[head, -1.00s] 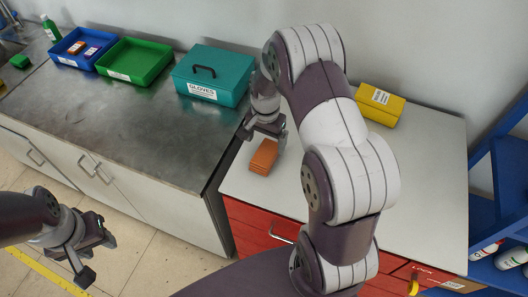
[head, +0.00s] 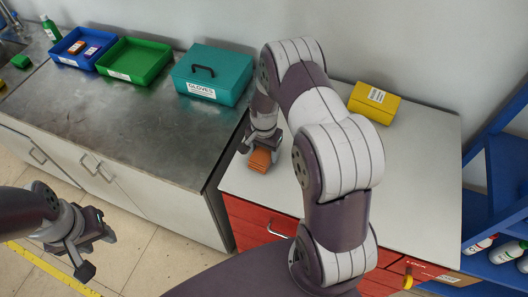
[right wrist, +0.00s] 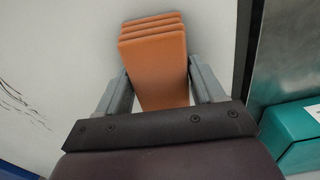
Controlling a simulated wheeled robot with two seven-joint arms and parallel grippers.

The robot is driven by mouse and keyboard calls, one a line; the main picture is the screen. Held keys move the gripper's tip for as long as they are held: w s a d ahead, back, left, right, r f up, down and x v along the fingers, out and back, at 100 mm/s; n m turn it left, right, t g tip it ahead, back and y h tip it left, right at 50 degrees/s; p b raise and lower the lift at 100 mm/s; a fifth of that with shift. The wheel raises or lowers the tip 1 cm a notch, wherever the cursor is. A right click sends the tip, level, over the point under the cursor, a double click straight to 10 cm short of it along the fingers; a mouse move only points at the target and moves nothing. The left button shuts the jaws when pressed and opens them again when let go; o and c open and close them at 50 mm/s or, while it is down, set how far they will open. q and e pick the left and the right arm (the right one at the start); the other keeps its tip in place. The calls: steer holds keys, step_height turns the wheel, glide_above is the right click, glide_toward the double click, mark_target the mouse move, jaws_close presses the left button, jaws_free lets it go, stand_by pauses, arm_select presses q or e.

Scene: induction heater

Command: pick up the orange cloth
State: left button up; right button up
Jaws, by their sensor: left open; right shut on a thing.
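The orange cloth (head: 260,160) is a folded stack on the white top of the red cabinet, near its left edge. It also shows in the right wrist view (right wrist: 155,55), with its layered folded edge at the far end. My right gripper (head: 261,146) is down at the cloth, and its two fingers (right wrist: 160,92) are on either side of it, shut on it. I cannot tell whether the cloth is clear of the top. My left gripper (head: 98,252) is open and empty, over the floor at the lower left.
A teal gloves box (head: 212,75), a green tray (head: 134,62) and a blue tray (head: 76,48) stand on the metal counter (head: 120,115). A yellow box (head: 374,103) stands at the back of the white top (head: 420,170). Blue shelving (head: 505,170) stands at the right.

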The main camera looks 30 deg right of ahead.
steer(key=shift+r, duration=0.1)
steer(key=shift+w+r, duration=0.15)
steer(key=shift+r, duration=0.1)
steer(key=r, duration=0.1)
steer(key=r+b, duration=0.1)
steer(key=d+r+b, duration=0.1)
steer(key=shift+s+r, duration=0.35)
steer(key=shift+s, duration=0.05)
steer(key=s+d+r+b, duration=0.3)
steer(key=s+d+r, duration=0.3)
steer(key=d, duration=0.2)
steer(key=shift+s+d+r, duration=0.15)
steer(key=shift+s+r, duration=0.1)
steer(key=shift+r, duration=0.05)
